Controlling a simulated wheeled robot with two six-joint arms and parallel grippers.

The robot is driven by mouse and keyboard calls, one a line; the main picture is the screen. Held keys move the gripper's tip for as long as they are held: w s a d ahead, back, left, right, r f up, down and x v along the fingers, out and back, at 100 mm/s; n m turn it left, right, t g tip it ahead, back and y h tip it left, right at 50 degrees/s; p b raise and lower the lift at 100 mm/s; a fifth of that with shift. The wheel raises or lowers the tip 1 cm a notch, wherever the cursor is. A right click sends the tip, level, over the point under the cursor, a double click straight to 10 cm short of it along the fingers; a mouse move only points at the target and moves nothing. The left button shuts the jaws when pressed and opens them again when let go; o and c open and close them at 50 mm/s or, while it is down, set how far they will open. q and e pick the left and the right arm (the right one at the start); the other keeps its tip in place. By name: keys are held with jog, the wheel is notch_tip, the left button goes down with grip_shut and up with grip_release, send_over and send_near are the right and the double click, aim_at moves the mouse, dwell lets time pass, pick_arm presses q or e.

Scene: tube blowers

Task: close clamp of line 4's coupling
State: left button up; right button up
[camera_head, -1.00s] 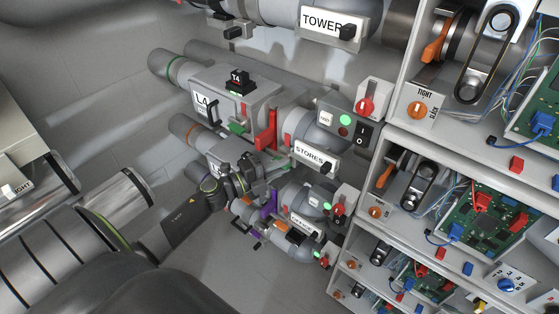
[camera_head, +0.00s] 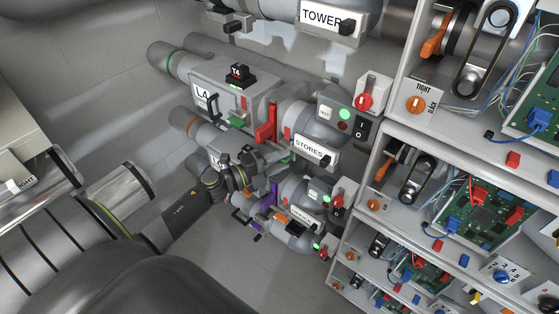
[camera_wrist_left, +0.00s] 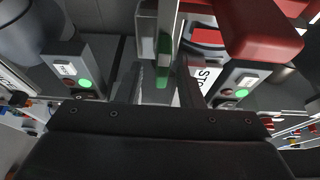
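A green block (camera_wrist_left: 163,52) on a grey bar shows between my fingers there. My left gripper (camera_head: 258,163) is below the red lever, over the lower line. Its dark fingers (camera_wrist_left: 157,82) are apart; contact cannot be told. My right gripper is not in view.
A STORES sign (camera_head: 309,149) and a switch box with a red knob (camera_head: 365,101) are right of the lever. A purple lever (camera_head: 270,196) stands on a line below my gripper. Shelves with circuit boards (camera_head: 485,215) fill the right side.

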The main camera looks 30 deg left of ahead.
pick_arm(q)
jog(key=shift+s+a+f+b, duration=0.1)
jog(key=shift+s+a+b, duration=0.2)
jog(key=shift+s, duration=0.15)
jog(key=b+v, duration=0.2)
jog(key=v, duration=1.4)
jog(key=shift+s, duration=0.2)
